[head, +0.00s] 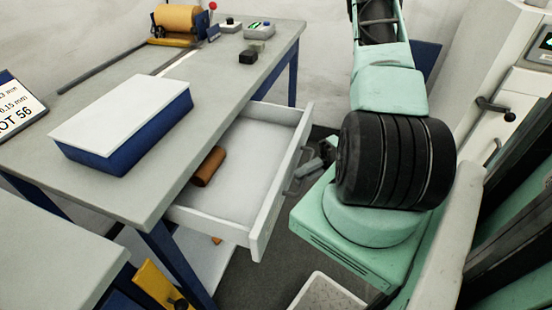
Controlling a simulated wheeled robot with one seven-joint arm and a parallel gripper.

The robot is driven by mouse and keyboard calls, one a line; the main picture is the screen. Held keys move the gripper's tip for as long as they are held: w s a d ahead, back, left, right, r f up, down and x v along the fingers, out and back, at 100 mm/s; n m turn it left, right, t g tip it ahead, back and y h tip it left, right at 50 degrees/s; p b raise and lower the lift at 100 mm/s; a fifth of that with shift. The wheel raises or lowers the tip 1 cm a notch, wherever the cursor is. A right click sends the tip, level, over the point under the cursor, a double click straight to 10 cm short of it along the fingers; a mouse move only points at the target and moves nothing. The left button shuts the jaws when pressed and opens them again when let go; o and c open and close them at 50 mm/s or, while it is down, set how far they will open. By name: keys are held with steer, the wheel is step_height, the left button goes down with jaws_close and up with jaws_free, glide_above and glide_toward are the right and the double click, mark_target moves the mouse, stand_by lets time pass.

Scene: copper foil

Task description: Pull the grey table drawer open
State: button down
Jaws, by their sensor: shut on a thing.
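The grey table drawer (262,145) stands well out from under the grey-topped table (120,190), its inside showing. A brown cylinder (208,167) lies in it. The drawer's bar handle (290,184) is on its front panel, facing my arm. My gripper (303,170) is at the handle, small in the picture and partly hidden behind my mint-green arm. It is shut on the handle, though the fingertips are hard to make out.
A blue box with a white lid (125,120) sits on the table. An orange roll (178,18) and small devices (260,30) stand at the back. A white cabinet with a black lever (496,108) is at right. A lower shelf (190,262) lies beneath the drawer.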

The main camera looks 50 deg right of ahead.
steer(key=s+d+p, duration=0.1)
steer(key=s+d, duration=0.2)
steer(key=s, duration=0.6)
steer(key=shift+d, duration=0.25)
steer(key=c, duration=1.5)
jaws_free()
steer(key=b+v, duration=0.1)
steer(key=v, duration=1.6)
steer(key=shift+s+b, duration=0.2)
steer(key=shift+b, duration=0.2)
steer(key=shift+d, duration=0.15)
